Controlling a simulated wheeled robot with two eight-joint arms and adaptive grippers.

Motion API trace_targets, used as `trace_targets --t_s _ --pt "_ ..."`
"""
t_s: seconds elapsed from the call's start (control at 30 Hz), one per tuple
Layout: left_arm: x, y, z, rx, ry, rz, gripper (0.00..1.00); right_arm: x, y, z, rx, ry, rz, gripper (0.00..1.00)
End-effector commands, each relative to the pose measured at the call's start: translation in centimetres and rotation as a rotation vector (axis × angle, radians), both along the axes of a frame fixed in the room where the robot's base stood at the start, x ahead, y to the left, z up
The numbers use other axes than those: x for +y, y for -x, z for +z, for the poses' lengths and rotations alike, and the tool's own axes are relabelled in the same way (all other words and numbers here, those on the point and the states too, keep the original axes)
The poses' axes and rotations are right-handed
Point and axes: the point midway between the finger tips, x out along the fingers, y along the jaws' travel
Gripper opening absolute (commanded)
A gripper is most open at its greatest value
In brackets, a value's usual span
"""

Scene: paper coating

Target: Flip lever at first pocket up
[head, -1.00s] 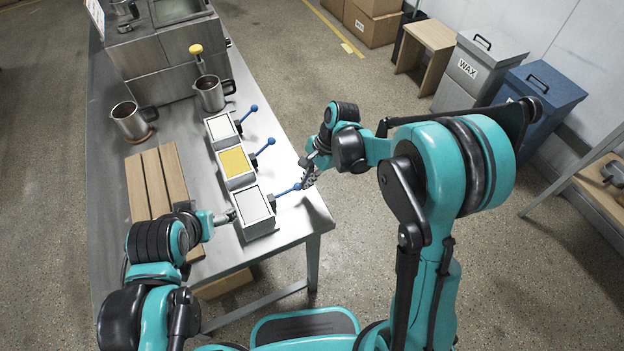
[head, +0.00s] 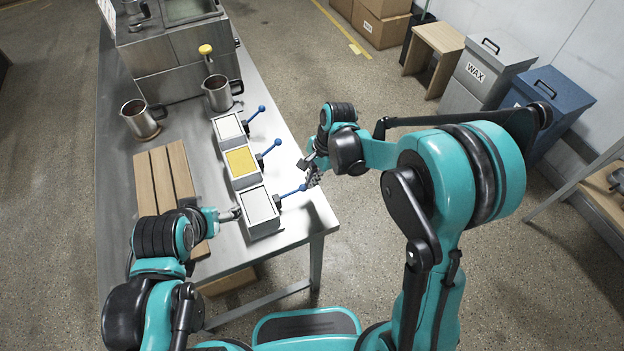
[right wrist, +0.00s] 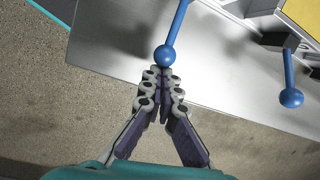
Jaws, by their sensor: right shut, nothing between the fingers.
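Three boxed pockets stand in a row on the table: the nearest with a pale top (head: 258,206), the middle one with a yellow top (head: 240,161), the far one with a pale top (head: 228,127). Each has a blue ball-ended lever on its right: near lever (head: 292,192), middle lever (head: 269,151), far lever (head: 255,112). My right gripper (head: 314,172) is shut and empty by the near lever's ball. In the right wrist view its fingertips (right wrist: 162,75) are right at the ball (right wrist: 165,56); contact is unclear. My left gripper (head: 233,214) is beside the nearest pocket's left wall; its fingers are too small to read.
Wooden boards (head: 165,178) lie left of the pockets. Two metal pitchers (head: 140,120) (head: 218,93) and a metal machine (head: 180,60) stand farther back. The table's right edge runs beneath the levers, with open floor beyond.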

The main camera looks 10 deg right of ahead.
Motion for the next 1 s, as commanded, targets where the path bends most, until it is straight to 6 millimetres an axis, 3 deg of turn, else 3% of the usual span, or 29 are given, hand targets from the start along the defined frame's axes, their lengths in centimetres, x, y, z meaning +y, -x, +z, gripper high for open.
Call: trace_targets --t_s 0.7,1.0 --pt "0.0 0.0 2.4 0.000 0.000 0.000 0.80 1.5 0.5 3.3 -0.089 0.277 0.004 0.00" --pt "0.0 0.0 2.8 0.000 0.000 0.000 0.80 2.0 0.7 4.0 -0.085 0.268 0.002 0.00"
